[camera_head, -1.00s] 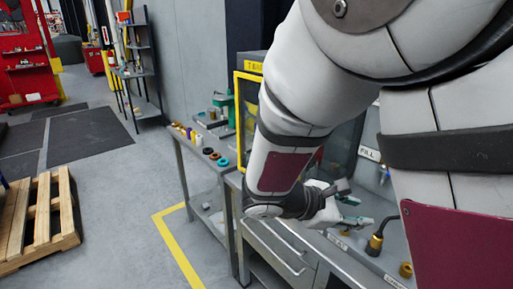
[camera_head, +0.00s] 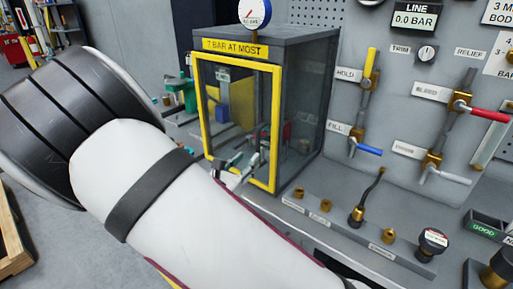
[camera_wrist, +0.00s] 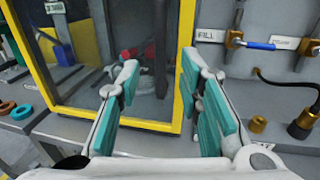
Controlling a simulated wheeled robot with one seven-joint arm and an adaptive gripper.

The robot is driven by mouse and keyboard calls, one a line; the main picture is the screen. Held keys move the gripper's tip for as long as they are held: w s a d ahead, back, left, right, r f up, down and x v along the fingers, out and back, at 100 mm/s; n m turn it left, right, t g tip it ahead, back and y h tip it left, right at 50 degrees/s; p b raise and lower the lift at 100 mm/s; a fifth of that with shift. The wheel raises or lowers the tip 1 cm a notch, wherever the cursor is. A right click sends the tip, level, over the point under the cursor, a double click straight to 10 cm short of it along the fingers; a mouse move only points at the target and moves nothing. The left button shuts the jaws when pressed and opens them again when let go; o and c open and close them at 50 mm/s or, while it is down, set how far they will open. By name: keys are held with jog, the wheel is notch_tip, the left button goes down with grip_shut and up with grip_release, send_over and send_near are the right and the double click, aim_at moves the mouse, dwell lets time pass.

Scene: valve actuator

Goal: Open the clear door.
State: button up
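The clear door (camera_head: 277,130) has a yellow frame around a see-through pane and appears closed on the front of a grey cabinet (camera_head: 305,110). In the wrist view the door's yellow frame (camera_wrist: 110,121) fills the left and middle. A dark vertical bar (camera_wrist: 160,45) shows beyond the gap between my fingers; I cannot tell whether it is a handle or lies behind the pane. My gripper (camera_wrist: 160,66) has teal pads and is open and empty, its right finger overlapping the frame's right post. In the head view my gripper (camera_head: 243,165) is before the door's lower right; contact is unclear.
A gauge (camera_head: 254,12) tops the cabinet. Brass fittings and a black hose (camera_head: 368,195) are on the bench right of the door. Teal and orange rings (camera_wrist: 22,111) lie at left.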

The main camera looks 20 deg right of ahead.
aim_at(257, 149)
jog(key=x, duration=0.8)
jog(key=shift+s, duration=0.1)
grip_shut()
